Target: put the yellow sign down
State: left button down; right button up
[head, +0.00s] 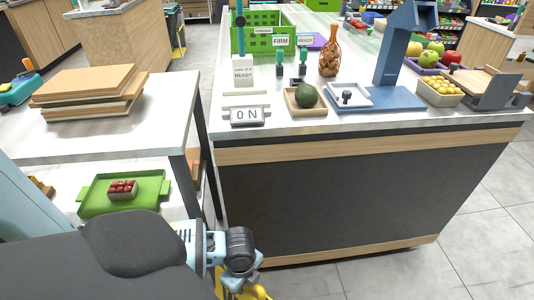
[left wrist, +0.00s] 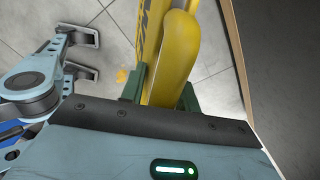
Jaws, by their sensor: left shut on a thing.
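The yellow sign (left wrist: 172,55) is between the green fingers of my left gripper (left wrist: 160,98) in the left wrist view. It has dark lettering on one face, and the fingers are shut on it. The tiled floor shows behind it, and I cannot tell whether its lower end touches the floor. In the head view only a small part of the yellow sign (head: 243,291) shows at the bottom edge, below my left wrist; the rest is hidden or out of frame. My right gripper is not in view.
The counter (head: 360,190) stands right of my left arm, with its dark front close by. A white side table (head: 110,140) with stacked boards (head: 90,92) and a green tray (head: 150,207) below is on the left. Grey floor (head: 440,275) is clear at the lower right.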

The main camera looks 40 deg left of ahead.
pick_arm(q)
jog(key=w+d, duration=0.2)
jog(key=w, duration=0.2)
jog(key=shift+d+f+b, duration=0.2)
jog(key=shift+d+b, duration=0.1)
jog(key=shift+d, duration=0.1)
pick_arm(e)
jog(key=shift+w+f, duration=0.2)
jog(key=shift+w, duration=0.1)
pick_arm(q)
jog(key=shift+w, duration=0.1)
jog(key=f, duration=0.1)
jog(key=f+b, duration=0.1)
jog(key=w+f, duration=0.1)
jog(key=shift+d+f, duration=0.35)
jog(key=shift+d, duration=0.05)
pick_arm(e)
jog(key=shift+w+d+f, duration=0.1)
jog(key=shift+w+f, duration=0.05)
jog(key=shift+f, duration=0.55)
pick_arm(q)
jog(key=shift+f, duration=0.1)
jog(key=c, duration=1)
grip_release()
jog(key=shift+c, duration=0.2)
